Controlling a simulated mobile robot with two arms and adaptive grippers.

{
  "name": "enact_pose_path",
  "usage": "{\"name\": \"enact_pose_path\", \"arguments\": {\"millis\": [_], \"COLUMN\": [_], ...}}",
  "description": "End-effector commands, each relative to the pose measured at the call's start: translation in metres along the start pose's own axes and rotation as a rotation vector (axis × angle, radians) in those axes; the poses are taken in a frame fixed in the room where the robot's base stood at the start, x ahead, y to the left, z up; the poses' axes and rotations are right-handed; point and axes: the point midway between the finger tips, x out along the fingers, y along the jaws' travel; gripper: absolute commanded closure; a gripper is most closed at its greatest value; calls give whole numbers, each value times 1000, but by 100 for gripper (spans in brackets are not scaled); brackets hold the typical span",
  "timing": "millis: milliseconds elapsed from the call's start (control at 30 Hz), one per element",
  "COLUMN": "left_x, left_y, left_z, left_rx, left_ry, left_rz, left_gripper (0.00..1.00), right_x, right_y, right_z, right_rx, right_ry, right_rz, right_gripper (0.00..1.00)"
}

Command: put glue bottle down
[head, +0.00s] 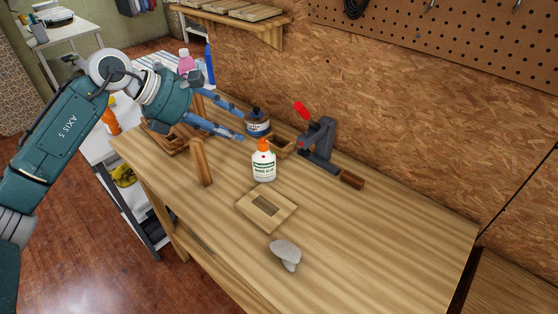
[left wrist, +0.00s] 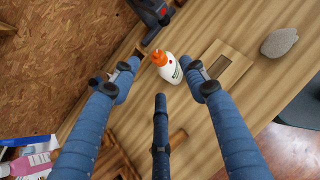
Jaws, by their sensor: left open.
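The glue bottle (head: 263,167), white with an orange cap, stands upright on the wooden workbench (head: 370,240). It also shows in the left wrist view (left wrist: 171,71), just beyond the fingertips. My left gripper (head: 240,124) is open and empty, with its blue fingers spread, above the bench and to the upper left of the bottle. In the left wrist view the fingers (left wrist: 162,78) are apart with nothing between them. My right gripper is in neither view.
A dark blue-labelled jar (head: 257,124) stands behind the bottle, and a grey clamp (head: 319,143) with a red handle is to its right. The bench's right side is clear.

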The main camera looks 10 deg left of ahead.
Motion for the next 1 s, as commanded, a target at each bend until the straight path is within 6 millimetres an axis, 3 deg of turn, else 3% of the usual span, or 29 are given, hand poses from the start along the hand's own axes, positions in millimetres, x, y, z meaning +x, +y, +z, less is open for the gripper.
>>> {"name": "enact_pose_path", "arguments": {"millis": [367, 533, 800, 1000], "left_x": [50, 63, 100, 107], "left_y": [0, 2, 8, 8], "left_z": [0, 0, -1, -3], "left_rx": [-1, -2, -1, 1], "left_ry": [1, 2, 0, 0], "left_rz": [-3, -4, -3, -1], "left_gripper": [55, 55, 55, 55], "right_x": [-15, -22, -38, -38], "right_y": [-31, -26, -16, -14], "right_z": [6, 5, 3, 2], "right_rx": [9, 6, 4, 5], "right_ry": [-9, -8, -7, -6], "right_rz": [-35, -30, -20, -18], "right_gripper": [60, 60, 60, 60]}}
